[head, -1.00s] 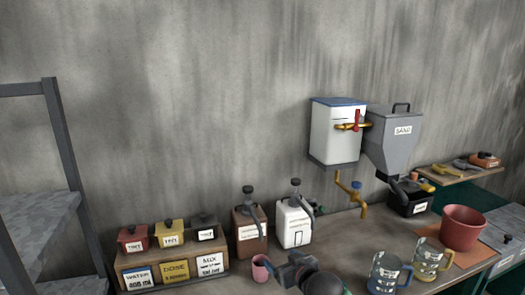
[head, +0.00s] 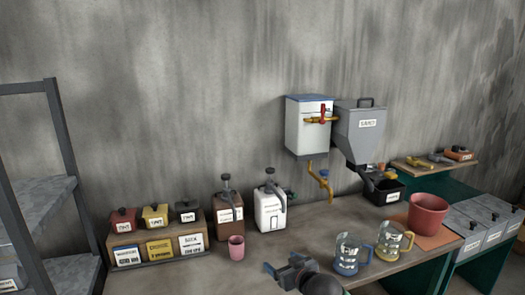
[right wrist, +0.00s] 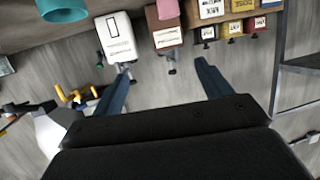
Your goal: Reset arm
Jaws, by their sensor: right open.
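My right gripper (head: 284,266) shows at the bottom of the head view, above the front part of the bench. It is open, with nothing between its fingers. In the right wrist view its two dark blue fingers (right wrist: 160,80) are spread wide apart. A pink cup (head: 236,248) stands upright on the bench to the left of the gripper, apart from it. The cup also shows at the top of the right wrist view (right wrist: 168,9). My left gripper is not in view.
A white jug (head: 269,212) and a brown jug (head: 228,214) stand behind the cup. A labelled rack (head: 160,245) is at left. Two glass mugs (head: 351,255) (head: 394,241) and a red pot (head: 428,214) are at right. A white tank (head: 308,127) and grey hopper (head: 359,133) hang above.

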